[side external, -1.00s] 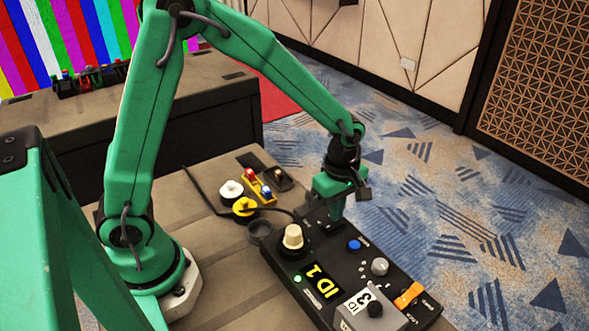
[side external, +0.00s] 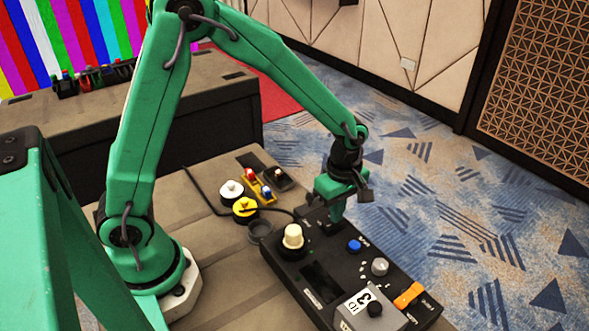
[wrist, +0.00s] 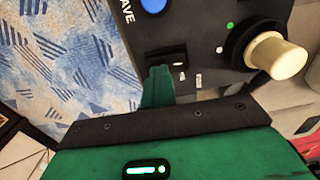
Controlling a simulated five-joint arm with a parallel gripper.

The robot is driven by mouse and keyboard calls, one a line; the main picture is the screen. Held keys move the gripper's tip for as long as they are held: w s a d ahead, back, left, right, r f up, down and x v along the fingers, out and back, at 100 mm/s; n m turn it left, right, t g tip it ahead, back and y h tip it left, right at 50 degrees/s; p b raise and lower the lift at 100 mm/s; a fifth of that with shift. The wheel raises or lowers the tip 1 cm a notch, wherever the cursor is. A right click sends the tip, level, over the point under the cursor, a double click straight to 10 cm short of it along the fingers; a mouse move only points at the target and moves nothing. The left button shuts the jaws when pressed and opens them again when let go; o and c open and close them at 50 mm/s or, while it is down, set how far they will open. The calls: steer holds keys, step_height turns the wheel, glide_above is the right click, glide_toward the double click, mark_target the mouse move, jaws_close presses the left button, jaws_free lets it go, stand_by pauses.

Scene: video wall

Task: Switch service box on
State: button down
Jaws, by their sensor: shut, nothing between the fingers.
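A long black control box (side external: 318,262) lies on the case top in the side view; I read no label saying service on it. It has a cream knob (side external: 292,237), a blue button (side external: 354,246), a grey knob (side external: 379,267), an orange switch (side external: 409,295) and a dark display (side external: 322,282). My gripper (side external: 337,213) is shut and empty, pointing down at the box's far end. In the wrist view its green finger (wrist: 158,86) is right beside a black rocker switch (wrist: 166,58). I cannot tell whether they touch. The cream knob also shows there (wrist: 275,56).
A grey box (side external: 372,310) with a white label sits at the black box's near end. White (side external: 231,190) and yellow (side external: 245,209) round buttons and a yellow switch block (side external: 262,190) are to the left. A dark ring (side external: 260,230) lies between. Carpet is beyond the case edge.

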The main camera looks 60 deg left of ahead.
steer(key=shift+s, duration=0.25)
steer(key=shift+s+r, duration=0.15)
steer(key=shift+s, duration=0.4)
steer(key=shift+r, duration=0.1)
step_height(320, 180, up, 14)
steer(key=w, duration=0.2)
stand_by(0.5)
stand_by(0.4)
